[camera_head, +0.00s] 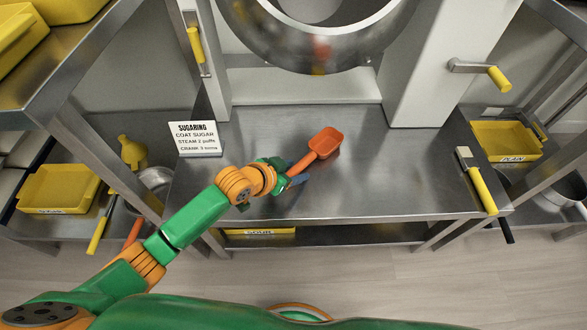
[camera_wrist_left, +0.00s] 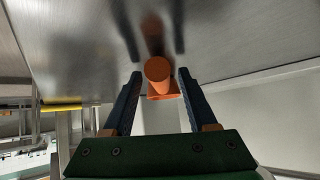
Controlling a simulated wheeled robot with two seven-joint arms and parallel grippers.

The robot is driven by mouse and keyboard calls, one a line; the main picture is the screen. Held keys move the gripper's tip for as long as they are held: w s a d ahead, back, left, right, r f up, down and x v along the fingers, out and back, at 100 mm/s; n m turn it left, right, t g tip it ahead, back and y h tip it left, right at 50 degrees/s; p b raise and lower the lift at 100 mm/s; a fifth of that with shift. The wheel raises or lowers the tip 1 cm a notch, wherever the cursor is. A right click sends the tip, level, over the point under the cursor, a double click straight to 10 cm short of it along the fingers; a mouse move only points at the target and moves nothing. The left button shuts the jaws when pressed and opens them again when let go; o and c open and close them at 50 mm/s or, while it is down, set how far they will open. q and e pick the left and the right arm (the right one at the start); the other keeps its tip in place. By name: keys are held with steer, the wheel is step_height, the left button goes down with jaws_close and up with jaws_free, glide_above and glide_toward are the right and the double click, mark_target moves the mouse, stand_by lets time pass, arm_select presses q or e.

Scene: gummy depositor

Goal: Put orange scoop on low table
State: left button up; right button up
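The orange scoop (camera_head: 325,142) is over the middle steel table (camera_head: 390,180), its bowl toward the back and its handle pointing to the front left. My left gripper (camera_head: 287,172) is at the handle, one blue finger on each side. In the left wrist view, the round handle end (camera_wrist_left: 158,70) sits between the fingertips of my left gripper (camera_wrist_left: 160,74), with a gap on both sides, so the gripper is open. I cannot tell whether the scoop rests fully on the steel. The frames do not make clear which surface is the low table. My right gripper is out of view.
A sugaring sign (camera_head: 194,138) stands at the table's back left. A yellow-handled tool (camera_head: 480,185) lies at its right edge. A steel drum (camera_head: 318,45) hangs above the back. Lower side surfaces hold yellow bins (camera_head: 58,210) and (camera_head: 505,158). The table right of the scoop is clear.

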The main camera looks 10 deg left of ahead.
arm_select(q)
steer(key=shift+s+a+r, duration=0.1)
steer(key=shift+r, duration=0.2)
steer(key=p+v, duration=0.3)
steer(key=v, duration=0.3)
steer(key=p+v, duration=0.1)
steer(key=v, duration=0.4)
steer(key=shift+s+a+r+p, duration=0.1)
steer(key=shift+s+a+p, duration=0.1)
steer(key=shift+p, duration=0.2)
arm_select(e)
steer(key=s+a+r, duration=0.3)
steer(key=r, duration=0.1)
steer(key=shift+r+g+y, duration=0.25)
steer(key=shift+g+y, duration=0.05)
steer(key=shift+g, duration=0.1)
